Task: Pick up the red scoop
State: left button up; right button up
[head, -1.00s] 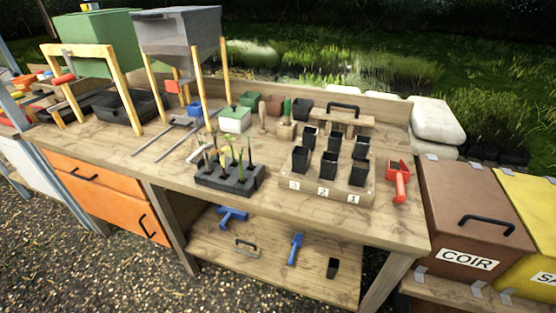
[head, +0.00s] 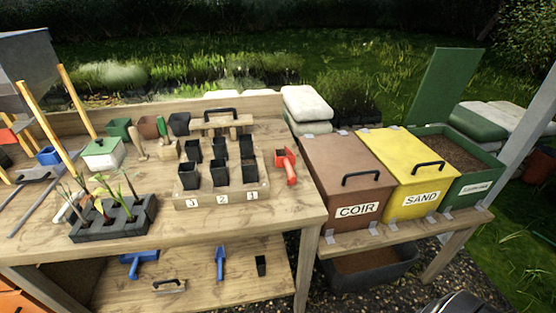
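The red scoop (head: 288,166) lies on the right part of the wooden bench top (head: 262,220), to the right of the numbered pot tray. Its handle points toward the front of the bench. Nothing touches it from above. Neither of my grippers shows in the head view.
A wooden tray (head: 240,200) of black pots stands left of the scoop. A dark block with seedlings (head: 115,220) is further left. Right of the bench are a brown COIR bin (head: 345,175), a yellow SAND bin (head: 420,170) and an open green bin (head: 478,183). Blue tools lie on the lower shelf.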

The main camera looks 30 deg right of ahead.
aim_at(285, 158)
jog(key=k+l+z, duration=0.1)
jog(key=l+z, duration=0.75)
jog(key=l, duration=0.15)
jog(key=i+l+z, duration=0.1)
jog(key=l+z, duration=0.35)
jog(key=l, duration=0.1)
